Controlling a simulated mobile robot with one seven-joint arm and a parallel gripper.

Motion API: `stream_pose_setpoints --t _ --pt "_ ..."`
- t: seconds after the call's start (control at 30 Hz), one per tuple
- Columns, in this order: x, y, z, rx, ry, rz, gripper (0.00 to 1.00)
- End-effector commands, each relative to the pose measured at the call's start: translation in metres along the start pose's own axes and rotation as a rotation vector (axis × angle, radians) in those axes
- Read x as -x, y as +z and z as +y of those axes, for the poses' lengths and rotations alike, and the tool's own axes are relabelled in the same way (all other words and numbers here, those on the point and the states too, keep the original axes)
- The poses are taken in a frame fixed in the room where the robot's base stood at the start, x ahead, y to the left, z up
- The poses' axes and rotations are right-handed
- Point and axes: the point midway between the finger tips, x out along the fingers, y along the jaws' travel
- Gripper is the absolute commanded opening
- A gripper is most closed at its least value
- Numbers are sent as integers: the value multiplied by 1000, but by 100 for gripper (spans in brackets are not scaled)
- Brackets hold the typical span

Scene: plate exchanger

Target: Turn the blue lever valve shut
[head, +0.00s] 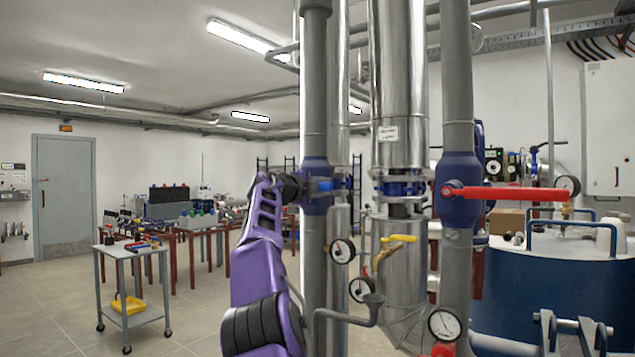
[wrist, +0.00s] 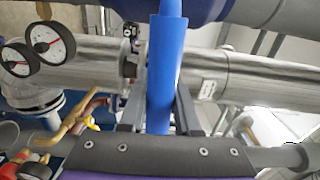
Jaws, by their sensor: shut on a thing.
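The blue lever (head: 325,185) shows as a short stub in front of the dark blue valve body (head: 316,168) on the left grey vertical pipe. In the wrist view the blue lever (wrist: 162,75) runs lengthwise down the middle, from the dark blue valve body (wrist: 205,10) at the top to between my fingers. My gripper (wrist: 159,100) is shut on the lever, one grey finger on each side. In the head view my gripper (head: 294,187) reaches the valve from the left, and its fingers are too small to make out.
A red lever (head: 510,193) sticks out rightward from the right grey pipe. A yellow lever (head: 400,238) and gauges (head: 342,250) sit close to the right of the left pipe. A grey trolley (head: 133,285) stands at left; the floor around it is free.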

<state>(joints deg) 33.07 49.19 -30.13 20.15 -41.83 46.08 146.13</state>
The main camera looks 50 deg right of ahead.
Motion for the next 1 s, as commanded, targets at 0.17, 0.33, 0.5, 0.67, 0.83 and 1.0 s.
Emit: stream_pose_setpoints --t 0.17,0.33,0.5,0.67,0.83,1.0 --pt "-8 -1 7 -25 7 5 0" --pt "-11 -1 8 -37 8 5 0" --pt "-11 -1 9 -40 8 4 0" --pt "-11 -1 9 -40 9 4 0" --pt "-11 -1 9 -39 9 4 51" --pt "-10 0 7 -39 5 2 61"
